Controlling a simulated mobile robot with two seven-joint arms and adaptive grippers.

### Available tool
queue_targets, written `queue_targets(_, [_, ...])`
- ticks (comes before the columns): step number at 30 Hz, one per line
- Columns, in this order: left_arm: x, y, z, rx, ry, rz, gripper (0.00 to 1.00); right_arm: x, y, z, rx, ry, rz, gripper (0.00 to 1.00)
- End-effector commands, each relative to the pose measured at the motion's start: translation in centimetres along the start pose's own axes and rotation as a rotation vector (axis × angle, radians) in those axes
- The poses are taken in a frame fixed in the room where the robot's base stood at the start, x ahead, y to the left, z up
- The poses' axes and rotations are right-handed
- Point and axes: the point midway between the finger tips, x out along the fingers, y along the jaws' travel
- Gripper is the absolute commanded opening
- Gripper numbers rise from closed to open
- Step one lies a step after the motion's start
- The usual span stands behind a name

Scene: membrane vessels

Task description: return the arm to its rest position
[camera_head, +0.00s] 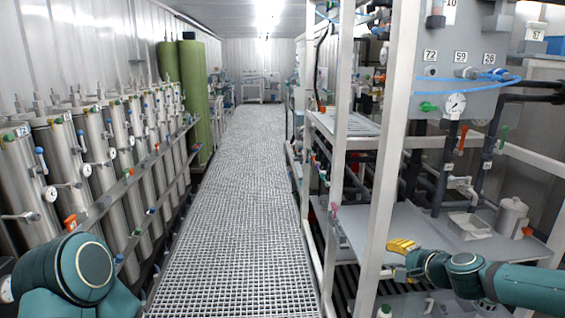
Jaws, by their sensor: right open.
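My right arm (520,285) comes in from the right, in front of the rack's grey shelf. Its gripper (397,259) points left, with yellow fingers near the shelf's front edge and the white upright post. The gripper is open, and I see nothing held between its fingers. My left arm (85,272) shows only as a large teal joint at the bottom left. My left gripper is out of view.
A white rack post (390,150) stands close to the right gripper. The grey shelf (405,222) carries a white lidded jug (512,216) and a shallow tray (470,226). Steel vessels (95,150) line the left wall. The grated aisle (240,200) between is clear.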

Motion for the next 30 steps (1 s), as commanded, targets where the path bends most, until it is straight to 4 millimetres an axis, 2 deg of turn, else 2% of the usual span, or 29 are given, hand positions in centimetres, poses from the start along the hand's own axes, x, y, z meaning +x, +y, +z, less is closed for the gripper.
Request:
queue_targets(1, [0.0, 0.0, 0.0, 0.0, 0.0, 0.0, 0.47, 1.6, 2.0, 2.9, -0.031, -0.049, 0.04, 0.42])
queue_targets(3, [0.0, 0.0, 0.0, 0.0, 0.0, 0.0, 0.47, 3.2, 5.1, 6.3, -0.079, -0.105, 0.097, 0.42])
queue_targets(7, [0.0, 0.0, 0.0, 0.0, 0.0, 0.0, 0.47, 5.0, 10.9, 12.9, -0.187, -0.217, 0.202, 0.42])
queue_targets(11, [0.0, 0.0, 0.0, 0.0, 0.0, 0.0, 0.47, 5.2, 16.8, 19.0, -0.312, -0.331, 0.303, 0.42])
queue_targets(15, [0.0, 0.0, 0.0, 0.0, 0.0, 0.0, 0.47, 3.6, 22.8, 24.6, -0.461, -0.453, 0.405, 0.42])
queue_targets(18, [0.0, 0.0, 0.0, 0.0, 0.0, 0.0, 0.47, 1.7, 26.6, 27.4, -0.568, -0.531, 0.47, 0.42])
queue_targets(22, [0.0, 0.0, 0.0, 0.0, 0.0, 0.0, 0.47, -0.7, 30.1, 29.3, -0.683, -0.605, 0.535, 0.42])
queue_targets(25, [0.0, 0.0, 0.0, 0.0, 0.0, 0.0, 0.47, -2.1, 31.6, 29.9, -0.739, -0.639, 0.566, 0.42])
queue_targets(30, [0.0, 0.0, 0.0, 0.0, 0.0, 0.0, 0.47, -2.9, 32.6, 30.1, -0.775, -0.658, 0.585, 0.42])
